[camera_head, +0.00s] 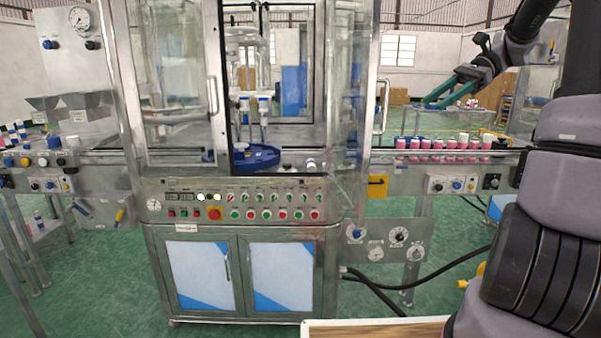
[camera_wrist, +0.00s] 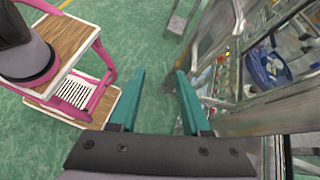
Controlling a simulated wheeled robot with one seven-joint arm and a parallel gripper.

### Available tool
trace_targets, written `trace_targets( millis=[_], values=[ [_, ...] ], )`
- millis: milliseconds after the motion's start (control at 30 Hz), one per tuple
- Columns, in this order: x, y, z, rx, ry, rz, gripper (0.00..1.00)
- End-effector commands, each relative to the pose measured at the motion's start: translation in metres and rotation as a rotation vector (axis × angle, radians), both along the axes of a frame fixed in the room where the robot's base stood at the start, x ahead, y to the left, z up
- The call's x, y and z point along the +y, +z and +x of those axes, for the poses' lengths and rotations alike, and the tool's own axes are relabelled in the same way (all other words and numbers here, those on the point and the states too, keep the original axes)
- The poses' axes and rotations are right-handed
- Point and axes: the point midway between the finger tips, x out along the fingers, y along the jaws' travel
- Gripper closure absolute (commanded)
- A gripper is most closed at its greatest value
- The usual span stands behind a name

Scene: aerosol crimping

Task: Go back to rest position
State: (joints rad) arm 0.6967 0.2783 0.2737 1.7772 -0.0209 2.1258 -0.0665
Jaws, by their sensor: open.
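My gripper (camera_head: 456,90) is raised at the upper right of the head view, in the air above the right conveyor. Its two teal fingers are apart. In the wrist view my gripper (camera_wrist: 158,80) shows its fingers open, with only green floor between them and nothing held. The crimping machine (camera_head: 240,218) stands in the middle of the head view with a blue round turntable (camera_head: 256,157) inside. In the wrist view the machine's control panel (camera_wrist: 225,75) is to the right of the fingers, apart from them.
A row of pink-and-white cans (camera_head: 450,146) stands on the right conveyor (camera_head: 410,158). The left conveyor (camera_head: 60,162) carries several small items. A machine door with a metal frame (camera_head: 348,100) stands right of the turntable. Black hoses (camera_head: 400,290) lie on the green floor.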

Motion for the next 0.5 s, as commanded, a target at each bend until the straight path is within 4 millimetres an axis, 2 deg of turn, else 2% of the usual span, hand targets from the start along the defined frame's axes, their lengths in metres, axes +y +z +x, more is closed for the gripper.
trace_targets(
  millis=[33, 200, 300, 500],
  values=[
    [0.019, 0.002, -0.015, -0.051, 0.045, -0.08, 0.53],
    [0.058, -0.003, -0.061, -0.249, 0.176, -0.336, 0.53],
    [0.071, -0.005, -0.087, -0.382, 0.245, -0.469, 0.53],
    [0.084, -0.007, -0.133, -0.683, 0.358, -0.694, 0.53]
  ],
)
